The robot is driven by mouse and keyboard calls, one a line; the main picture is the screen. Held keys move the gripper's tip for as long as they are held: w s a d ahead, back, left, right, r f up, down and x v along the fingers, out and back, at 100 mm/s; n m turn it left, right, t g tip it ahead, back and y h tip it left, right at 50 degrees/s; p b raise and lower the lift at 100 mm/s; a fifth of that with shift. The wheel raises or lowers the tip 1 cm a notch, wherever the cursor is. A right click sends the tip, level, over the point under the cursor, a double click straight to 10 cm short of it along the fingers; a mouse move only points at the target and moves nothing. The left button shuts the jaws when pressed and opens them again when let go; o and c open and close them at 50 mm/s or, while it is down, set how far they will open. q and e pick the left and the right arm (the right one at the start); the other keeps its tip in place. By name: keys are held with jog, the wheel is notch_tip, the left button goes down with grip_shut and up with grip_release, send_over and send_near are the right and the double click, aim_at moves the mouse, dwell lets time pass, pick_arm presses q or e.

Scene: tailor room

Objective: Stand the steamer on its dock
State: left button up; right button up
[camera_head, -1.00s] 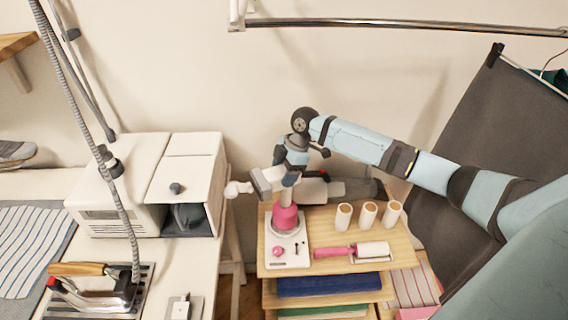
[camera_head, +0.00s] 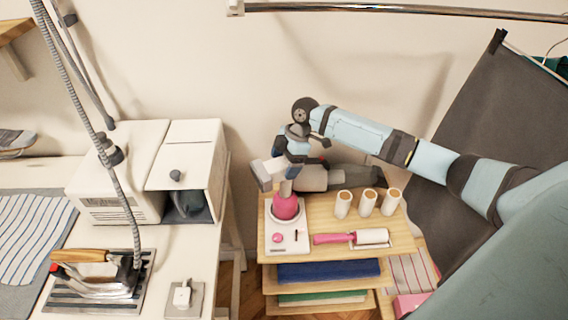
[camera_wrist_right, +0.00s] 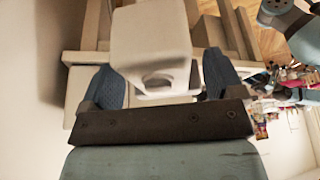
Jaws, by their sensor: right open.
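The steamer has a pink body (camera_head: 285,207), a grey neck and a pale head (camera_head: 262,175). It stands about upright on the round seat of its white dock (camera_head: 288,243), which has a pink button. Whether its base is fully seated cannot be told. My right gripper (camera_head: 282,168) is at the steamer's upper part. In the right wrist view, the pale boxy steamer head (camera_wrist_right: 152,45) sits between the two spread blue fingers of my open right gripper (camera_wrist_right: 164,80). My left gripper is not in view.
The dock is on a wooden shelf cart (camera_head: 320,215). Three thread spools (camera_head: 367,202) and a pink-handled lint roller (camera_head: 371,236) are on its top. Folded cloth lies below. At left, a table holds an iron (camera_head: 100,280) and a white boxy machine (camera_head: 120,185).

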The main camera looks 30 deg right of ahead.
jog(key=v, duration=1.1)
jog(key=shift+r+b, duration=0.25)
jog(key=shift+b, duration=0.15)
jog(key=shift+f, duration=0.1)
